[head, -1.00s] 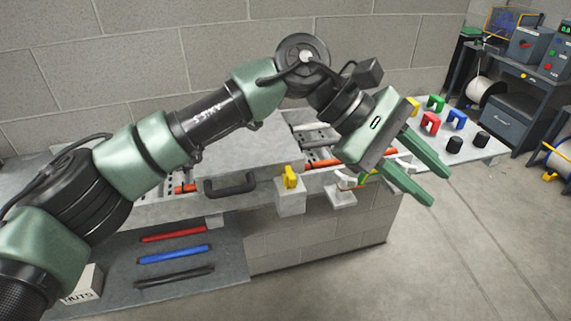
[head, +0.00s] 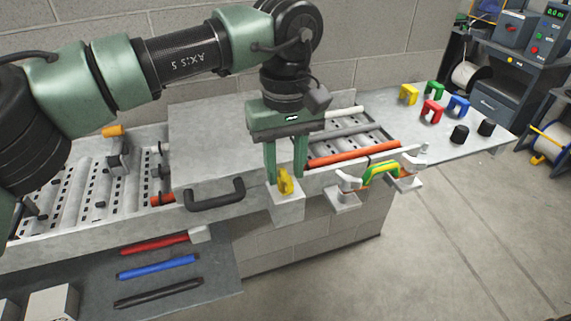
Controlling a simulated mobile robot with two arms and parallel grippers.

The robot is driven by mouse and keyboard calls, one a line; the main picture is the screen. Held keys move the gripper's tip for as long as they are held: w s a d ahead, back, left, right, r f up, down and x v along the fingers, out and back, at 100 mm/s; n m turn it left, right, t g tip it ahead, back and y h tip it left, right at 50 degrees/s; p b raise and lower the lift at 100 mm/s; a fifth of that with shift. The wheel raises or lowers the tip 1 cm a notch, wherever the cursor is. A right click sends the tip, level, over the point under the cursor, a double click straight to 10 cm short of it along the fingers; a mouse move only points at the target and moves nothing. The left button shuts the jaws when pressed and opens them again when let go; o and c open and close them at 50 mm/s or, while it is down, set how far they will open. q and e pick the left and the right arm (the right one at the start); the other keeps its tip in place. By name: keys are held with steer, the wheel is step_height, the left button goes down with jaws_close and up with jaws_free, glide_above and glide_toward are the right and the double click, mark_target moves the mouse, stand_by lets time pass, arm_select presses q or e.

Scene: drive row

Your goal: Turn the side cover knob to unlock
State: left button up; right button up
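The yellow knob (head: 286,182) stands upright on a grey block (head: 287,206) at the front of the conveyor unit. The grey side cover (head: 215,150) with a black handle (head: 215,195) lies to the left of the knob. My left gripper (head: 286,176) points down at the knob, with its two green fingers apart. One finger is left of the knob; the other is behind or right of it. I cannot tell whether either finger touches the knob. My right gripper is out of view.
An orange roller (head: 352,154) lies right of the cover. Red, blue and black rods (head: 157,267) lie on the lower shelf. Coloured blocks (head: 432,110) stand on the right table.

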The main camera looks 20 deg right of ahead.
arm_select(q)
steer(key=shift+f, duration=0.35)
jaws_close()
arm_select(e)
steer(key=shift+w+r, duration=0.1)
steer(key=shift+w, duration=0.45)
